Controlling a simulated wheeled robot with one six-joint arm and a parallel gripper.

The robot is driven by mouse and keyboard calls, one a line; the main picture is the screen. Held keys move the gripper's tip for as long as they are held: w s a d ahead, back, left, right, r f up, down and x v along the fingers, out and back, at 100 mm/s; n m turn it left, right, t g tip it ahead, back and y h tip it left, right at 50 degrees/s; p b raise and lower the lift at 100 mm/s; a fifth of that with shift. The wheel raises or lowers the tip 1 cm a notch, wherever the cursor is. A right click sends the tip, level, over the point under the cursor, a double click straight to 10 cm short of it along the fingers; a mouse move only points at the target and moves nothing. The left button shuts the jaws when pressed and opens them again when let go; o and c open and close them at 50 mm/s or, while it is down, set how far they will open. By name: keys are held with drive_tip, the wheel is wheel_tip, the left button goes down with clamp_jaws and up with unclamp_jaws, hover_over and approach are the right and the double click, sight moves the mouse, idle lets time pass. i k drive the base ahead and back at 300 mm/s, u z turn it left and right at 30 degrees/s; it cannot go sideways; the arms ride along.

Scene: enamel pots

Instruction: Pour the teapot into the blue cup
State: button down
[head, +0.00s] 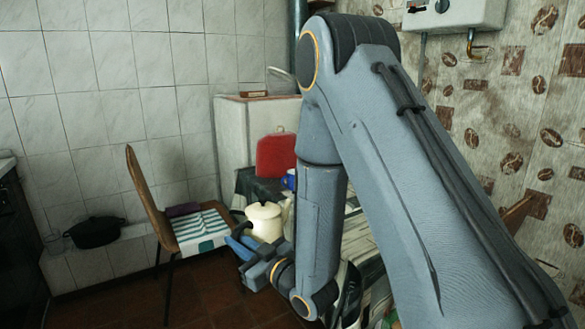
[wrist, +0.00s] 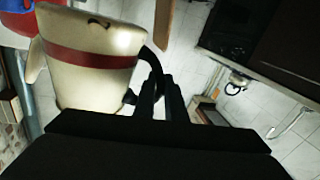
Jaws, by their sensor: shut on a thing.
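The cream teapot (head: 264,222) shows in the head view beyond my gripper (head: 250,250), its lid knob at the top. In the wrist view the teapot (wrist: 95,65) has a dark red band, a pale spout on the left and a black handle (wrist: 154,66) on the right. My gripper (wrist: 159,98) is shut on that handle. The blue cup (head: 290,180) shows only in part behind the teapot, on the dark-covered table, partly hidden by my arm. A blue patch (wrist: 8,12) lies at the wrist view's top left corner; I cannot tell whether it is the cup.
A wooden chair (head: 147,195) with a striped cloth (head: 200,229) stands left of the teapot. A black pot (head: 95,232) sits farther left by the wall. My arm hides much of the right side.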

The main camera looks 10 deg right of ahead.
sight(291, 173)
drive_tip(key=i, duration=1)
